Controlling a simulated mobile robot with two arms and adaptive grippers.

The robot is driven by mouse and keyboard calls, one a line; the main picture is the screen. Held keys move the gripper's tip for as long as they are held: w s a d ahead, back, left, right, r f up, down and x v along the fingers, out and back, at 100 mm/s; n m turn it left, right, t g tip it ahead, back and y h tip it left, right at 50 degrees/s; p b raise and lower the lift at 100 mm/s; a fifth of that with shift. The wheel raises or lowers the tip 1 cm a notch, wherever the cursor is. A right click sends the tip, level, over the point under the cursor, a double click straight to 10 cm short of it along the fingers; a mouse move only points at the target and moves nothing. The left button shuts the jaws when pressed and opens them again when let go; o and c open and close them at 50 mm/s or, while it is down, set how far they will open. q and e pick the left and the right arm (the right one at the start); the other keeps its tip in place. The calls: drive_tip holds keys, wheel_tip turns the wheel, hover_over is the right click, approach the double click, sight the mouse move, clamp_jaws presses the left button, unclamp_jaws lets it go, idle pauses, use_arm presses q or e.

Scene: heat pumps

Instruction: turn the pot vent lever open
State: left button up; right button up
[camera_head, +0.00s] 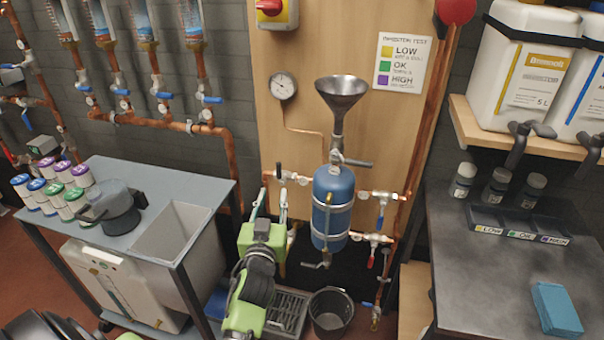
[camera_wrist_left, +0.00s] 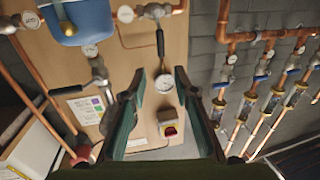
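The blue pot (camera_head: 333,205) hangs on the wooden board under a metal funnel (camera_head: 342,92); part of it shows in the left wrist view (camera_wrist_left: 78,20). A valve with a black lever (camera_head: 279,171) sits on the pipe left of the pot; in the left wrist view the lever (camera_wrist_left: 160,43) lies along the board. Another black lever (camera_head: 357,163) points right below the funnel. I cannot read which one is the vent. My left gripper (camera_head: 271,199) is open and empty, its fingertips (camera_wrist_left: 158,76) apart in front of the board, near the left valve.
A gauge (camera_head: 282,86) is on the board above the left valve. Red-handled (camera_head: 371,260) and blue-handled (camera_head: 381,218) valves sit right of the pot. A black bucket (camera_head: 331,312) stands below. A cart (camera_head: 150,213) is at left, a dark bench (camera_head: 510,265) at right.

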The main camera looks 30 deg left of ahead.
sight(278, 169)
use_arm(q)
drive_tip(key=x, duration=0.7)
drive_tip(key=p+x, duration=0.1)
drive_tip(key=x, duration=0.6)
drive_tip(key=shift+a+f, duration=0.1)
drive_tip(key=shift+f, duration=0.15)
drive_tip(key=shift+s, duration=0.1)
clamp_jaws()
